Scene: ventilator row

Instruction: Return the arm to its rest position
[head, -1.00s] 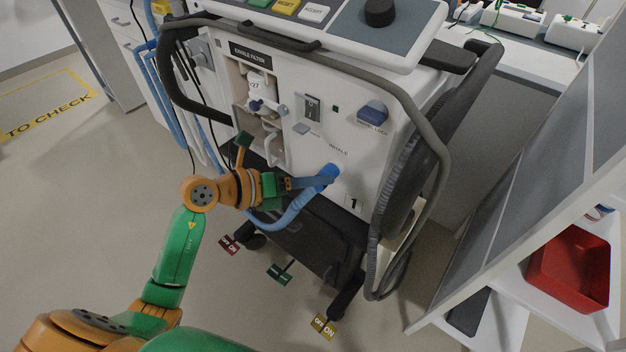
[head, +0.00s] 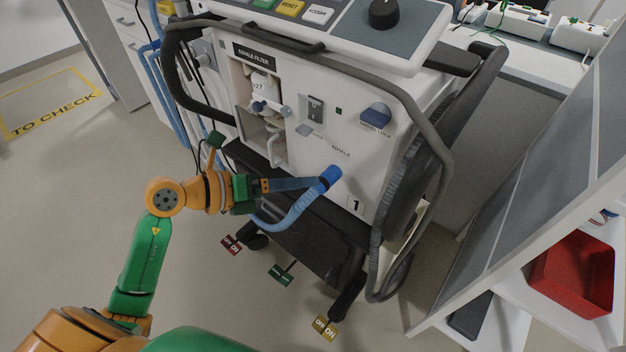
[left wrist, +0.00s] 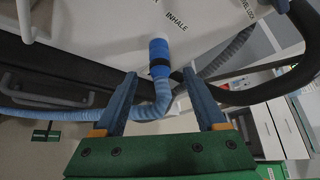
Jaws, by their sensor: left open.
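My left gripper (head: 308,184) is in front of the lower face of the ventilator (head: 330,130), below the INHALE label. Its blue fingers are open in the left wrist view (left wrist: 160,74). The blue hose end (head: 330,175) is at the INHALE port, just beyond the fingertips. In the left wrist view the hose end (left wrist: 159,50) shows between and ahead of the fingers, apparently not gripped. The hose (head: 290,218) hangs from it in a curve below the gripper. The orange and green left arm reaches in from the lower left. My right gripper is not in view.
The grey bumper rail (head: 440,160) curves around the ventilator's right side. Red, green and yellow tags (head: 280,275) stick out near its base. A white shelf unit with a red bin (head: 572,275) stands at the right. Open floor (head: 60,200) lies to the left.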

